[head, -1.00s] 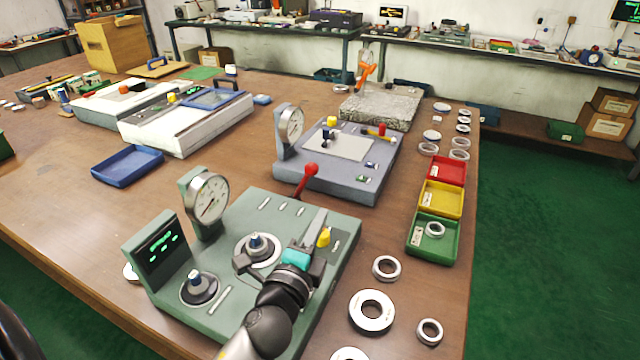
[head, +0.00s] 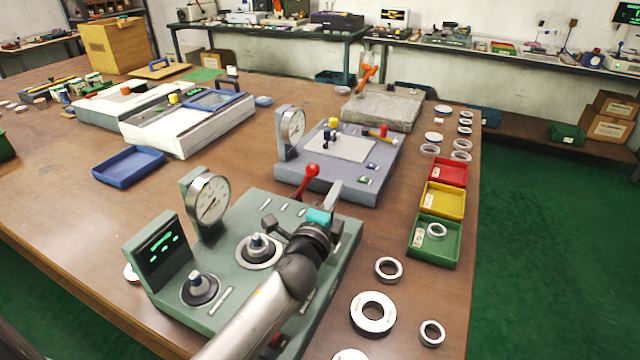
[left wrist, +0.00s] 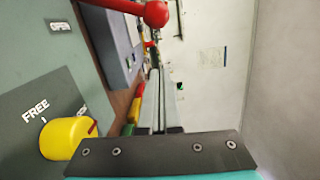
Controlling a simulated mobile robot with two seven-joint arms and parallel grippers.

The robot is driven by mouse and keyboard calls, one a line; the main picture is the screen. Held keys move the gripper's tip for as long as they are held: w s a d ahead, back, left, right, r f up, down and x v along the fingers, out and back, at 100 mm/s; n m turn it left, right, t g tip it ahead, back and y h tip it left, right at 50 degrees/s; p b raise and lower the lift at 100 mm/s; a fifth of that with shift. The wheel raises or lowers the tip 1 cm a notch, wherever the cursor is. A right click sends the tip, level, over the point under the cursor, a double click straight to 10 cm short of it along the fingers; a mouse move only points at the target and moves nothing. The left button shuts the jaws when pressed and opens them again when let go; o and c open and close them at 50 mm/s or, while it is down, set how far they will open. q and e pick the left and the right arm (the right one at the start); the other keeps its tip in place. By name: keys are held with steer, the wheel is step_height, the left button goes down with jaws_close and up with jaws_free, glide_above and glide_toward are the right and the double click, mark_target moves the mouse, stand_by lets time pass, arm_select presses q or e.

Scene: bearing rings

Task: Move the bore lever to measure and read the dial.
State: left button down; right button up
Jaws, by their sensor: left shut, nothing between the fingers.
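The green gauge fixture (head: 230,300) stands at the near edge of the table. Its round dial (head: 209,197) faces me; the needle is too small to read. A red ball-topped lever (head: 312,171) stands at its far edge, and its ball shows in the left wrist view (left wrist: 155,14). A yellow knob (left wrist: 68,138) beside the word FREE is hidden by my arm in the head view. My left gripper (head: 336,186) is shut and empty, just right of the red ball and apart from it. Its fingers show in the left wrist view (left wrist: 158,90). My right gripper is out of view.
Two ringed posts (head: 257,249) and a dark display (head: 160,248) sit on the fixture. Loose rings (head: 373,313) lie to its right. Red, yellow and green bins (head: 434,240) stand beyond them. A grey-blue gauge (head: 340,165) stands behind the fixture.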

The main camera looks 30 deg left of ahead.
mark_target(303, 187)
arm_select(q)
steer(key=a, duration=0.1)
steer(key=w+a, duration=0.1)
steer(key=a, duration=0.1)
steer(key=shift+r, duration=0.15)
steer(key=shift+a, duration=0.55)
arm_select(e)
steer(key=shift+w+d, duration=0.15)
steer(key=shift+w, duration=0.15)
arm_select(q)
steer(key=shift+r, duration=0.15)
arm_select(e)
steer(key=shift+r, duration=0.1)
